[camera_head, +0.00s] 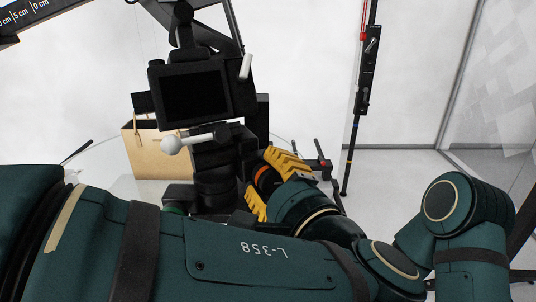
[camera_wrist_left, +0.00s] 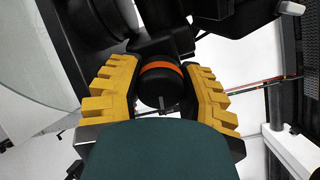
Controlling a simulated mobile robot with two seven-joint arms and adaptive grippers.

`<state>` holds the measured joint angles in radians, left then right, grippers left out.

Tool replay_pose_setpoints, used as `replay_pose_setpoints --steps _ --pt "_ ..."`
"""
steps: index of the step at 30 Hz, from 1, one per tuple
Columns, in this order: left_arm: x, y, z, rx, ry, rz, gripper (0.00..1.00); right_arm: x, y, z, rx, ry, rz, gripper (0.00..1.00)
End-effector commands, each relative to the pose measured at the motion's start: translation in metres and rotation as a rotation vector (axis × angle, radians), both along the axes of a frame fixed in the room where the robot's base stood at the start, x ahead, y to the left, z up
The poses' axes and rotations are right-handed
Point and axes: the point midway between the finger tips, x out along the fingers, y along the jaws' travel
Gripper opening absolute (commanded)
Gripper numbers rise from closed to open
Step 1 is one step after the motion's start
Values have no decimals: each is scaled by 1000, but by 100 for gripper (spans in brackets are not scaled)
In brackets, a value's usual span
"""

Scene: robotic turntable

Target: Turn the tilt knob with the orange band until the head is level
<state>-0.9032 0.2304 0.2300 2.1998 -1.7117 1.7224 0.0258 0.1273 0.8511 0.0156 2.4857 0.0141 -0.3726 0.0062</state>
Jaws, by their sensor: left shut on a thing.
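The tilt knob with the orange band (camera_wrist_left: 160,70) is a black knob in the middle of the left wrist view, and its orange band (camera_head: 262,174) shows in the head view. My left gripper (camera_wrist_left: 161,82) has its yellow fingers on both sides of the knob and is shut on it. In the head view the left gripper (camera_head: 265,182) is right of the black tripod head (camera_head: 212,160). A camera with a dark screen (camera_head: 196,93) sits on the head and looks slightly tilted. My right gripper is not in view.
A white-tipped handle (camera_head: 172,145) sticks out to the left of the head. A dark upright pole (camera_head: 364,90) stands to the right. My own green arm covers the lower part of the head view.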

Motion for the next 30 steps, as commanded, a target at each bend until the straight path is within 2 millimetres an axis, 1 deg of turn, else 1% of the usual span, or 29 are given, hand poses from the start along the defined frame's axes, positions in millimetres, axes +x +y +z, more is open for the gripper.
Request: replay_pose_setpoints --steps 1,4,15,21,30 --pt "1 0 5 42 20 0 1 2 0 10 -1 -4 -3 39" --pt "0 0 4 128 63 -1 1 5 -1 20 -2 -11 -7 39" --pt "0 0 2 423 212 -1 1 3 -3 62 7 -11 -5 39" --pt "-1 1 0 540 271 -2 0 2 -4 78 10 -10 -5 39" --pt "-1 1 -3 628 318 -1 0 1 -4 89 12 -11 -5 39"
